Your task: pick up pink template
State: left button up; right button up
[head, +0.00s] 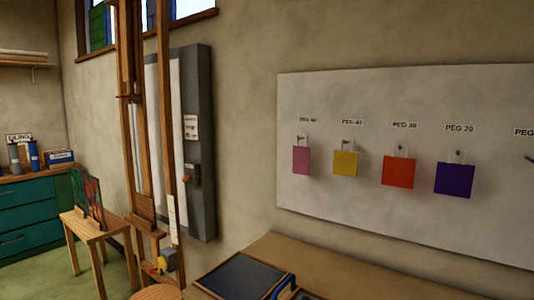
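The pink template (301,160) hangs on the white pegboard panel (400,100) on the wall, leftmost in a row of coloured templates. A small clear tab and a peg show at its top, under a label too blurred to read surely. Beside it to the right hang a yellow template (346,164), an orange-red template (398,172) and a purple template (454,179). Neither of my grippers is in view.
A worktable (320,258) stands below the panel, with a dark framed tray (240,277) and a blue curved handle (284,284) at its front. A wooden easel (128,140) stands left of the panel. A small wooden table (85,226) is farther left.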

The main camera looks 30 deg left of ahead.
aim_at(301, 155)
jog(key=i+j+u, duration=0.1)
jog(key=j, duration=0.35)
jog(key=i+j+u, duration=0.1)
jog(key=j, duration=0.3)
jog(key=i+j+u, duration=0.1)
jog(key=i+j, duration=0.15)
jog(key=j, duration=0.15)
jog(key=i+j+u, duration=0.1)
jog(key=j, duration=0.3)
jog(key=i+j+u, duration=0.1)
jog(key=i+j, duration=0.15)
jog(key=j, duration=0.15)
